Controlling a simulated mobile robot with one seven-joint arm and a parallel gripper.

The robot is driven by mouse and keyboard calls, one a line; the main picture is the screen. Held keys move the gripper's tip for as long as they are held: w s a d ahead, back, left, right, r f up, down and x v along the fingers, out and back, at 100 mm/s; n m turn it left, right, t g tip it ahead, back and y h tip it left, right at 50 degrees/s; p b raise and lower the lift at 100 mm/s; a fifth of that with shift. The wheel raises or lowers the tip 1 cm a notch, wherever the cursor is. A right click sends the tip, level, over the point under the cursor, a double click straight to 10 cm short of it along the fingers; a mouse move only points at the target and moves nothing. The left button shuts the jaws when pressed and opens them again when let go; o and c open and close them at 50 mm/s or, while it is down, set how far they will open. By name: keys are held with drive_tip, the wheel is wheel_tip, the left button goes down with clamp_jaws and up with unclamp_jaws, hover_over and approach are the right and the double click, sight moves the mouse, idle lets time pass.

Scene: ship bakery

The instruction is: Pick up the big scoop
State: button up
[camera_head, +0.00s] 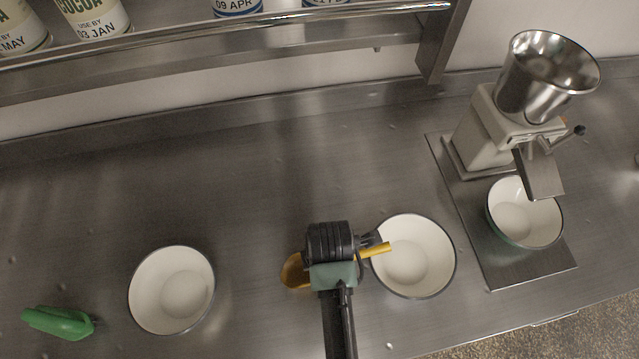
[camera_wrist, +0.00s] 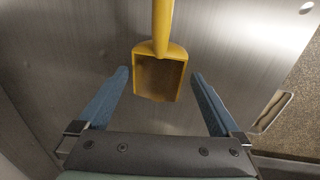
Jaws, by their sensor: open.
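A yellow scoop (camera_head: 293,271) lies on the steel counter under my gripper, its handle pointing right and overlapping the rim of a white bowl in the head view. My arm hides its middle. In the wrist view the scoop (camera_wrist: 160,78) shows its open pan between my fingers and its handle running up out of the picture. My gripper (camera_wrist: 160,73) is open and empty, one blue finger on each side of the pan, apart from it. A green scoop-like tool (camera_head: 60,322) lies at the far left. I cannot tell for sure which is the big one.
White bowls stand left (camera_head: 135,291) and right (camera_head: 446,262) of my gripper. A mill with a metal hopper (camera_head: 548,75) and a bowl (camera_head: 552,225) under its spout stand on a plate at right. A shelf with tins (camera_head: 95,18) runs along the back. The counter's middle back is clear.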

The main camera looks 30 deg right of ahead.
drive_tip(key=shift+w+f+p, duration=0.2)
drive_tip(key=shift+f, duration=0.9)
drive_tip(key=shift+w+f+p, duration=0.2)
drive_tip(key=shift+f, duration=0.85)
drive_tip(key=shift+c, duration=0.2)
drive_tip(key=shift+r, duration=0.15)
drive_tip(key=c, duration=1.3)
